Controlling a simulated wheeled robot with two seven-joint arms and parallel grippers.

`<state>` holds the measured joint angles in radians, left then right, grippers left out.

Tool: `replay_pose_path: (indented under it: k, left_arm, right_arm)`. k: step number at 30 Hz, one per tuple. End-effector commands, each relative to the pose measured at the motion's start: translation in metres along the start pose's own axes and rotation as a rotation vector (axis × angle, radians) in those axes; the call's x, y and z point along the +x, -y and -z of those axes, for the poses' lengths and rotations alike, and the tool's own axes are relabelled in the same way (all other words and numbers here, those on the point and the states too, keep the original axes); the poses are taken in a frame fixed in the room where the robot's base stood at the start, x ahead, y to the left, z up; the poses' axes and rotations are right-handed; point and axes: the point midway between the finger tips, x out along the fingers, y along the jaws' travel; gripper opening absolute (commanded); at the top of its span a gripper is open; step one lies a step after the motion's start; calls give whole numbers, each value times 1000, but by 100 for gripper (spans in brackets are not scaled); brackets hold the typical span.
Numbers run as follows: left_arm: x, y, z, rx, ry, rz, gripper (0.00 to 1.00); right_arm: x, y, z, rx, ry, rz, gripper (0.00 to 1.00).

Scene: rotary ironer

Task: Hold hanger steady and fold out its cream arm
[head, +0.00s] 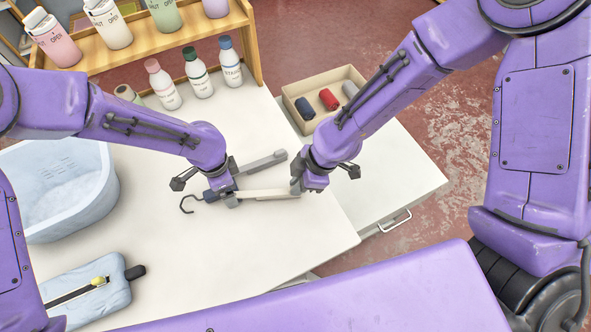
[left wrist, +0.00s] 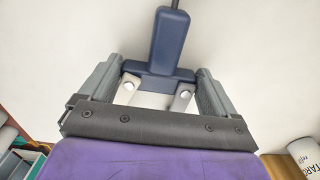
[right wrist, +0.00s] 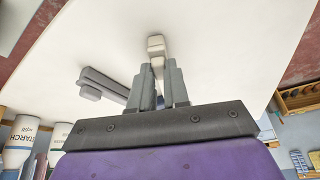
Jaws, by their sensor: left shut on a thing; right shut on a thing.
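The hanger lies over the white table. It has a dark blue hub (left wrist: 170,48), a thin dark hook (head: 186,204), a cream arm (head: 262,195) and a grey arm (head: 264,162). The two arms spread apart in a narrow V to the right. My left gripper (head: 230,196) is shut on the hub, with a finger at each side of its base in the left wrist view. My right gripper (head: 297,186) is shut on the cream arm near its outer end; the cream tip (right wrist: 156,44) sticks out beyond its fingers in the right wrist view. The grey arm (right wrist: 105,85) is apart from my right gripper.
A pale blue basin (head: 60,190) stands at the left, with a light blue padded item (head: 95,285) in front. Several bottles (head: 198,75) stand at the back before a wooden shelf (head: 165,35). A box with small rolls (head: 300,128) is behind my right gripper.

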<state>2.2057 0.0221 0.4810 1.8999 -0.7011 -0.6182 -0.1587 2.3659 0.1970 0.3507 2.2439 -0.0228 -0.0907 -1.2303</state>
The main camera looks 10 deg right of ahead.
Motion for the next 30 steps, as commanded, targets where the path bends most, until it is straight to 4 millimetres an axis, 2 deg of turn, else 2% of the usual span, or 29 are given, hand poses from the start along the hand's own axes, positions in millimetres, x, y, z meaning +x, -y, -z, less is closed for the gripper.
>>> replay_pose_path:
  k: [6,15,30]
  left_arm:
    - [0,0,1,-2,-2,0,59]
    - [0,0,2,-3,-5,0,60]
    - [-1,-1,4,-4,-9,-2,59]
  right_arm:
    - [1,31,3,164,1,-63,0]
    - [4,59,12,340,-2,-133,0]
    - [6,73,18,432,-6,-170,0]
